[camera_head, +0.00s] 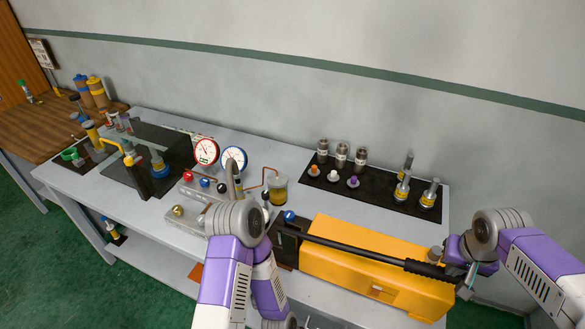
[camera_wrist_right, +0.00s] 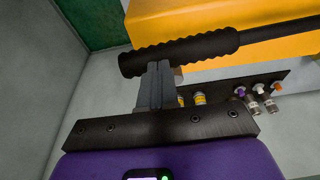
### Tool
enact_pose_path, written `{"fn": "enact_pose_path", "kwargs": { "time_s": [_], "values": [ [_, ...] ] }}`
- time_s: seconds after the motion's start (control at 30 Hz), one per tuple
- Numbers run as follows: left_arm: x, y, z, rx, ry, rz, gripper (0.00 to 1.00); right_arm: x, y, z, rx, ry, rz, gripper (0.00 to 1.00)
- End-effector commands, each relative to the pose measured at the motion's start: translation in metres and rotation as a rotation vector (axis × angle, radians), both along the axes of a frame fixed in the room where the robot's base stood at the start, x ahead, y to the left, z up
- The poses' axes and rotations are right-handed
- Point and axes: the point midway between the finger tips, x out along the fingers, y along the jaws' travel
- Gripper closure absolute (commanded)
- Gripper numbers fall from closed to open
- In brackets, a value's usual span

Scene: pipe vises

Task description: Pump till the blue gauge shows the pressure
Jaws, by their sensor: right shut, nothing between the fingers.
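The blue-rimmed gauge (camera_head: 234,158) stands on the bench beside the red-rimmed gauge (camera_head: 206,151); its needle is too small to read surely. The yellow hand pump (camera_head: 350,259) lies at the bench's front right. Its long black lever (camera_head: 345,246) runs low along it, ending in a ribbed grip (camera_head: 430,269). My right gripper (camera_head: 467,279) is at the grip's end. In the right wrist view, its closed fingers (camera_wrist_right: 155,82) meet or overlap the ribbed grip (camera_wrist_right: 185,50), with nothing between them; contact is unclear. My left arm reaches the valve block; its fingertips are hidden or unclear.
The grey valve block (camera_head: 190,211) with coloured knobs sits left of the pump. A black mat (camera_head: 375,189) with several metal fittings lies behind the pump. A dark see-through guard (camera_head: 150,150) stands left. A wooden bench (camera_head: 40,127) adjoins at far left.

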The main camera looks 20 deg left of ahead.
Motion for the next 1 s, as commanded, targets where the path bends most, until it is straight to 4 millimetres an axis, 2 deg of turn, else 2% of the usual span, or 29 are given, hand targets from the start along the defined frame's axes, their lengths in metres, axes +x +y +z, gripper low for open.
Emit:
{"fn": "enact_pose_path", "kwargs": {
  "time_s": [0.03,0.1,0.47,1.0],
  "values": [
    [0.0,0.0,-0.006,0.0,0.0,0.0,0.57,0.0,-0.001,-0.007,0.0,0.002,-0.001,1.0],
    [0.0,0.0,-0.007,0.0,0.0,0.0,0.57,0.0,-0.002,-0.009,0.0,0.002,-0.001,1.0],
    [0.0,0.0,-0.006,0.0,0.0,0.0,0.57,0.0,-0.002,-0.009,-0.001,0.003,-0.001,1.0],
    [0.0,0.0,-0.018,0.0,0.0,0.0,0.57,0.0,-0.004,-0.024,-0.001,0.001,-0.002,1.0]
  ]
}}
